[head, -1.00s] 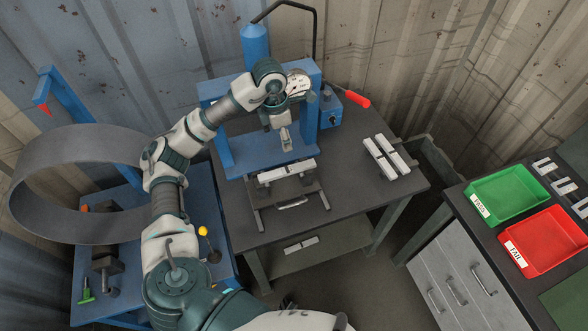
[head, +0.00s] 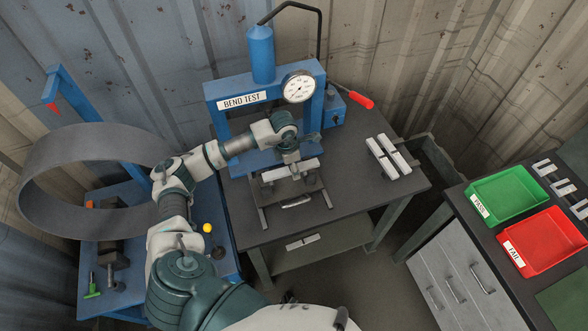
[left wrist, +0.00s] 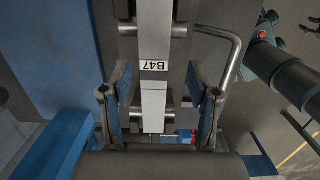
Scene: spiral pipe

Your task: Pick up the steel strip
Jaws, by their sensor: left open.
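A pale steel strip (head: 290,170) lies across the supports of the blue press. In the left wrist view the strip (left wrist: 153,100) runs lengthwise down the picture and carries a label reading B47. My left gripper (head: 297,172) is low over the strip, under the press frame. In the left wrist view my left gripper (left wrist: 160,85) is open, with one finger on each side of the strip and a gap to each. The strip rests on round support rollers. My right gripper is not in view.
The blue press (head: 262,90) with gauge stands close behind my left gripper. Two pale bars (head: 388,156) lie on the table at right. A green tray (head: 508,195) and red tray (head: 541,238) stand on a cabinet. A large grey ring (head: 40,185) is at left.

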